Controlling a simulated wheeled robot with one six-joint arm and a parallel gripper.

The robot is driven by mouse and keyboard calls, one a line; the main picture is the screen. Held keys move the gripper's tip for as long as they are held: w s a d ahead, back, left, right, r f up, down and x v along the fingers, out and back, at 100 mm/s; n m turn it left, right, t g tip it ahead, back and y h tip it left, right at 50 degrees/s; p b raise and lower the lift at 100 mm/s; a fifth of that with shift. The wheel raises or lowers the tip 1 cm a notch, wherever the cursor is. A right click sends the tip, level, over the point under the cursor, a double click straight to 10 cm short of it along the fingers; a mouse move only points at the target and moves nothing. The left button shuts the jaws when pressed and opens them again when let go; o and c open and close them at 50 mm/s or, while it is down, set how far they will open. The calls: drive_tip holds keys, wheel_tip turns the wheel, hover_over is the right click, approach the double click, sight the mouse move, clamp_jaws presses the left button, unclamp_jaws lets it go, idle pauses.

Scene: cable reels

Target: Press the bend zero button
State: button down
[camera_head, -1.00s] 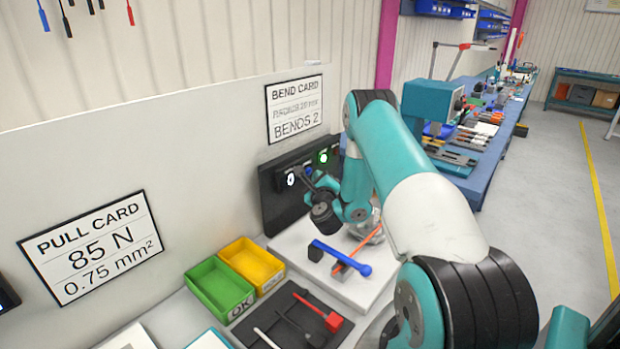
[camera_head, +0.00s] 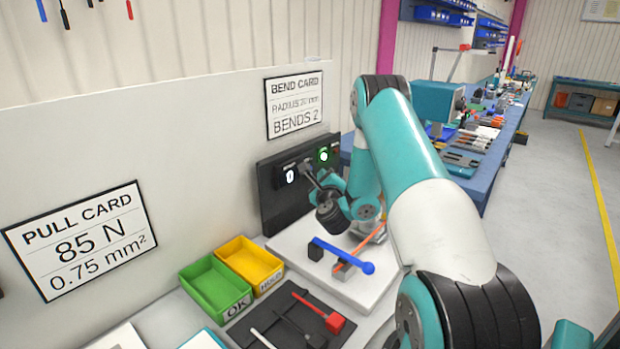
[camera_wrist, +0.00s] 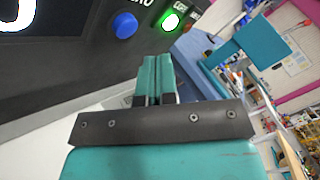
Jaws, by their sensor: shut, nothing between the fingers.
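The black bend panel (camera_head: 271,203) stands against the white partition, with a lit white "0" display (camera_head: 291,176) and a glowing green button (camera_head: 323,154). In the wrist view a blue button (camera_wrist: 125,24), beside partly cut-off lettering ending in "RO", sits left of the green button (camera_wrist: 170,22). My gripper (camera_wrist: 158,60) is shut and empty, its tips just below and right of the blue button in the picture. A gap to the panel seems to remain, but its size is unclear. In the head view my gripper (camera_head: 308,168) points at the panel and hides the blue button.
A white base plate (camera_head: 350,290) below the panel carries a blue-handled tool (camera_head: 343,256) and an orange rod. Green (camera_head: 190,288) and yellow (camera_head: 232,252) bins and a dark tray (camera_head: 270,312) stand in front. The bend card (camera_head: 294,103) hangs above the panel.

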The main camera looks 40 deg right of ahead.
drive_tip(key=s+b, duration=0.3)
drive_tip(key=b, duration=0.3)
drive_tip(key=shift+s+d+b, duration=0.1)
drive_tip(key=shift+s+b, duration=0.25)
drive_tip(key=shift+s, duration=0.05)
idle(0.7)
